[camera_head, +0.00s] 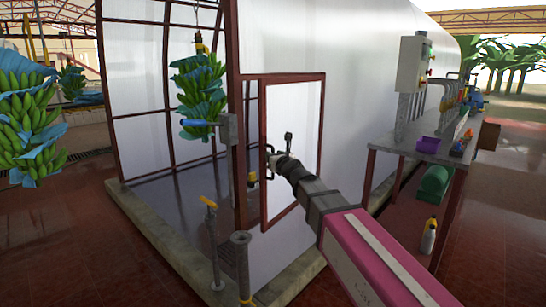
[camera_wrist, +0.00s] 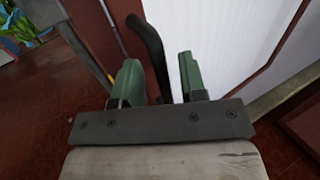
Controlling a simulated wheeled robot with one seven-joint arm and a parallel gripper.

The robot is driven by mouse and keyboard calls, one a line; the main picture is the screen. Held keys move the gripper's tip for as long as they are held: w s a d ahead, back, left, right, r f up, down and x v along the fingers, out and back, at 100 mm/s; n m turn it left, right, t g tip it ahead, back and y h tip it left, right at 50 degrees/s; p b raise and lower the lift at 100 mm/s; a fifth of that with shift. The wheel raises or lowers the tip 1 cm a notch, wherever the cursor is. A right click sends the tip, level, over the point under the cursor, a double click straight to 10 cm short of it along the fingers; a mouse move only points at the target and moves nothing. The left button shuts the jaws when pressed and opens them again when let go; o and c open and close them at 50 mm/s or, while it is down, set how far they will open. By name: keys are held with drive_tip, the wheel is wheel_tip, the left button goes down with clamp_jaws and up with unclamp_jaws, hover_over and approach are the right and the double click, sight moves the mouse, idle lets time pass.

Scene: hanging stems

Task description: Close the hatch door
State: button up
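The hatch door (camera_head: 304,110) is a white panel in a dark red frame, standing open at an angle from the doorway in the head view. Its white panel and dark red frame also fill much of the wrist view (camera_wrist: 225,45). My gripper (camera_head: 281,158) is at the door's left side, by a dark handle (camera_head: 270,152). In the wrist view, my gripper (camera_wrist: 160,78) has its two green fingers apart. A dark bent bar (camera_wrist: 150,45), which looks like the handle, runs down between them, nearer the left finger. I cannot tell whether it touches.
A grey workbench (camera_head: 400,150) with a control box (camera_head: 412,62) stands to the right. Metal posts (camera_head: 243,262) stand in front of the doorway. A banana bunch (camera_head: 198,95) hangs inside the enclosure, another (camera_head: 28,125) at far left. A concrete curb (camera_head: 160,235) runs along the base.

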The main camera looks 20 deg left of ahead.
drive_tip(key=v, duration=0.9)
drive_tip(key=c, duration=0.5)
drive_tip(key=shift+w+d+f, duration=0.1)
drive_tip(key=shift+w+f, duration=0.15)
drive_tip(key=shift+w, duration=0.05)
clamp_jaws()
drive_tip(key=w+d+f+n+g+y, duration=0.3)
drive_tip(key=w+d+n+g+y, duration=0.25)
drive_tip(key=w+g, duration=0.25)
drive_tip(key=x, duration=1.3)
drive_tip(key=shift+s+a+n, duration=0.15)
drive_tip(key=shift+a+n, duration=0.05)
drive_tip(key=shift+n, duration=0.15)
